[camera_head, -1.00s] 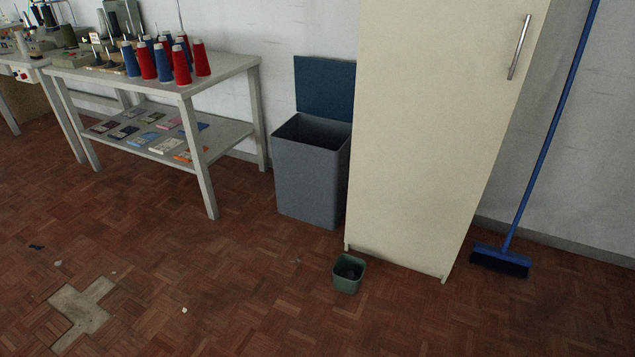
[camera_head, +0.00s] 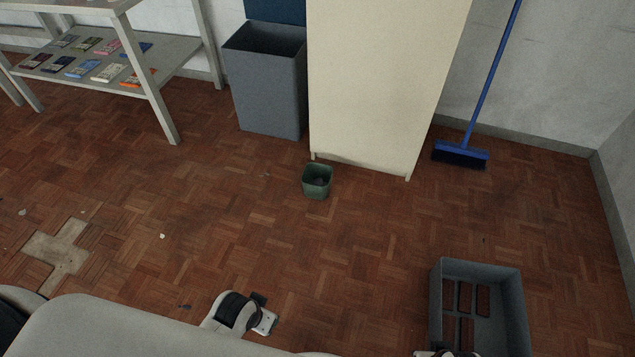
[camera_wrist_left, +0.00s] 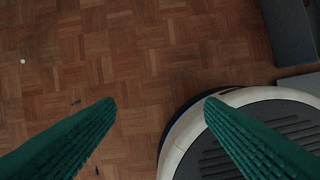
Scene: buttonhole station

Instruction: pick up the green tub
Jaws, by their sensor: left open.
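The green tub (camera_head: 317,181) is a small, open-topped square container. It stands upright on the parquet floor, just in front of the cabinet's left front corner, with a dark interior. My left gripper (camera_head: 264,318) shows low in the head view, well short of the tub and apart from it. The tub does not show there. Only a bit of my right arm shows at the bottom edge; its gripper is not visible.
A cream cabinet (camera_head: 380,90) stands right behind the tub, with a grey bin (camera_head: 268,90) to its left. A grey crate (camera_head: 436,305) lies at lower right. A blue broom (camera_head: 460,153) leans at the wall. The floor (camera_head: 230,210) before the tub is clear.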

